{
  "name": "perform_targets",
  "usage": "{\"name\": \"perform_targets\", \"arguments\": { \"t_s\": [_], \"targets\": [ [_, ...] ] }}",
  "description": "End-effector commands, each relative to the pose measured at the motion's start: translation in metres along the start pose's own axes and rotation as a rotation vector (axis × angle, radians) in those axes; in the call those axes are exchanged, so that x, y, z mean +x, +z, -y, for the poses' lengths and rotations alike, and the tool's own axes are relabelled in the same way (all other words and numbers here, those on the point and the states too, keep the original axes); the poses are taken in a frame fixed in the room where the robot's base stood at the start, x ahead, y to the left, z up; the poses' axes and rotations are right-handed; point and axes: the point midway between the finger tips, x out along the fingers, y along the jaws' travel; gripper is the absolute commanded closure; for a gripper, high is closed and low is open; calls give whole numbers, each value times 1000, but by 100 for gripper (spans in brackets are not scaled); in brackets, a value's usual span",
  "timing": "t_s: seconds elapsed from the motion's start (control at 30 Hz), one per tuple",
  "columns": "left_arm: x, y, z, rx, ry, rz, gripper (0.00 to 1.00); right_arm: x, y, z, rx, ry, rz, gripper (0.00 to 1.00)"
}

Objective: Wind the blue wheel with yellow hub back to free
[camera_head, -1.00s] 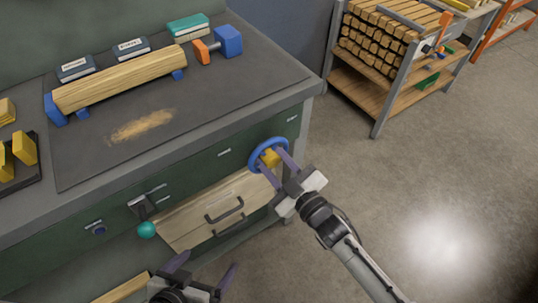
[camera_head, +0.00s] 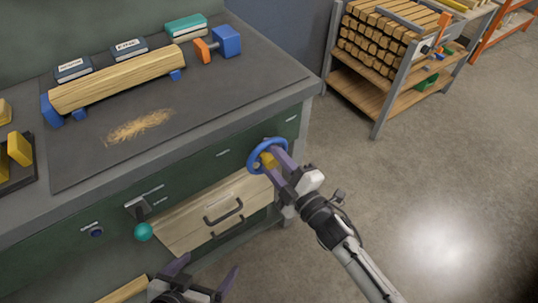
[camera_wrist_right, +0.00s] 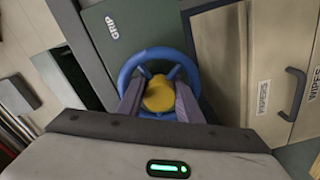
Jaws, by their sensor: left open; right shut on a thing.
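The blue wheel (camera_head: 254,165) with a yellow hub (camera_head: 265,161) is on the green front of the bench, near its right end. It also shows in the right wrist view as a blue rim (camera_wrist_right: 150,54) around a round yellow hub (camera_wrist_right: 159,94). My right gripper (camera_head: 272,160) is at the wheel, its purple fingers shut on the yellow hub from both sides. In the wrist view the fingers hide part of the lower rim. My left gripper (camera_head: 204,276) is open and empty, low in front of the bench.
Wooden drawers (camera_head: 190,220) sit left of the wheel, and a lever with a teal knob (camera_head: 143,232) is beside them. A wooden log (camera_head: 120,78) lies on blue supports on the bench top.

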Motion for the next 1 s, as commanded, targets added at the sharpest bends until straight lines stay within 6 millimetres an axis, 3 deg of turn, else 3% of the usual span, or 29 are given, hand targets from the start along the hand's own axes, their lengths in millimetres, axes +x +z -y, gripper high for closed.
{"name": "perform_targets", "arguments": {
  "t_s": [0.4, 0.43, 0.47, 0.77, 1.0],
  "targets": [
    [0, -1, 0, -1, 0, -1, 5, -1, 0, 2, -14, -4, 1, 90],
    [0, -1, 0, -1, 0, -1, 5, -1, 0, 2, -14, -4, 1, 65],
    [0, -1, 0, -1, 0, -1, 5, -1, 0, 2, -14, -4, 1, 60],
    [0, -1, 0, -2, -1, -2, 5, -2, 0, 1, -11, -2, 1, 60],
    [-2, -3, 0, -3, -1, -3, 5, -33, 0, 2, -10, -4, 2, 60]
  ]
}}
